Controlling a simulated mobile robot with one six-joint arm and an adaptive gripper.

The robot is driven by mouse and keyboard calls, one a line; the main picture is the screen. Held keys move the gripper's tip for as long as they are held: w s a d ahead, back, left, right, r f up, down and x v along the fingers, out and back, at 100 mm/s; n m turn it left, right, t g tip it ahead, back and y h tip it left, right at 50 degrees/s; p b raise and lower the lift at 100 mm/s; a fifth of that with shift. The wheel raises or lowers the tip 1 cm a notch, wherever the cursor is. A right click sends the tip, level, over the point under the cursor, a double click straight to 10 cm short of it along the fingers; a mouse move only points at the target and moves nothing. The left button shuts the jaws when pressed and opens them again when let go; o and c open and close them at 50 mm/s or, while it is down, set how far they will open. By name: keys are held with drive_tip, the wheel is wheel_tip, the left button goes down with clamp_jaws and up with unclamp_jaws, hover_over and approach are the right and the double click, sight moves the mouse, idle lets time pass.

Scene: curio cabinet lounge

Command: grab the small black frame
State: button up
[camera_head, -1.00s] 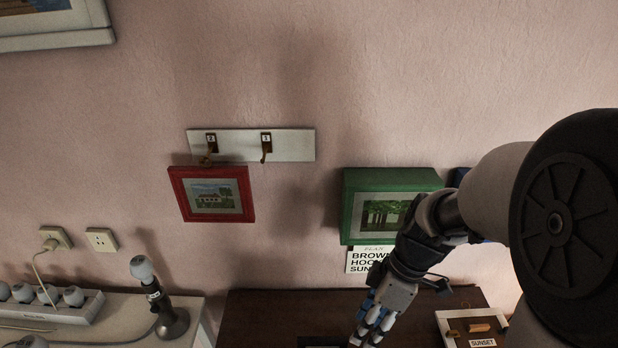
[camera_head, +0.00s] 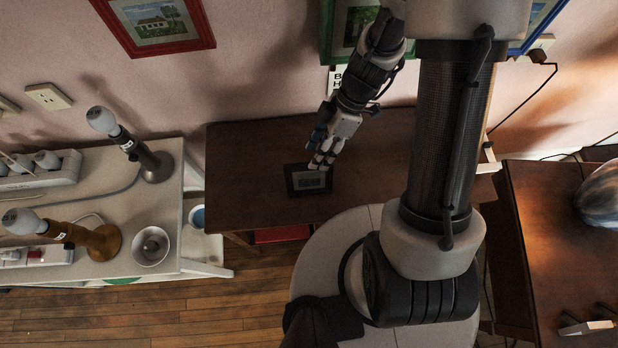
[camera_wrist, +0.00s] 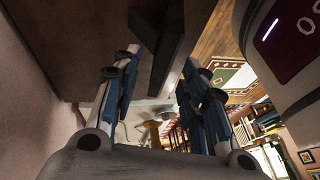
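The small black frame (camera_head: 308,181), with a grey picture in it, lies flat on the brown table (camera_head: 245,150) in the head view. My gripper (camera_head: 320,162) hangs at the frame's back edge, its fingertips overlapping that edge in the picture. Whether they touch it I cannot tell. In the wrist view the fingers (camera_wrist: 160,65) stand apart, and a dark slab, likely the black frame (camera_wrist: 172,50), shows between and beyond their tips. My gripper is open and holds nothing.
A green frame (camera_head: 327,45) and a red frame (camera_head: 200,30) are on the wall behind. A pale side table (camera_head: 185,225) with lamps and a bowl (camera_head: 151,246) stands left. Another brown table (camera_head: 540,250) stands right. The brown table's left part is clear.

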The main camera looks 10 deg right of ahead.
sight(309, 174)
drive_tip(key=shift+s+b+x, duration=0.15)
drive_tip(key=shift+b+x, duration=0.35)
drive_tip(key=shift+x, duration=0.95)
drive_tip(key=shift+s+b+x, duration=0.1)
drive_tip(key=shift+b+x, duration=0.4)
drive_tip(key=shift+x, duration=0.95)
drive_tip(key=shift+a+f+b, duration=0.15)
drive_tip(key=shift+b, duration=0.55)
drive_tip(key=shift+c, duration=0.6)
clamp_jaws()
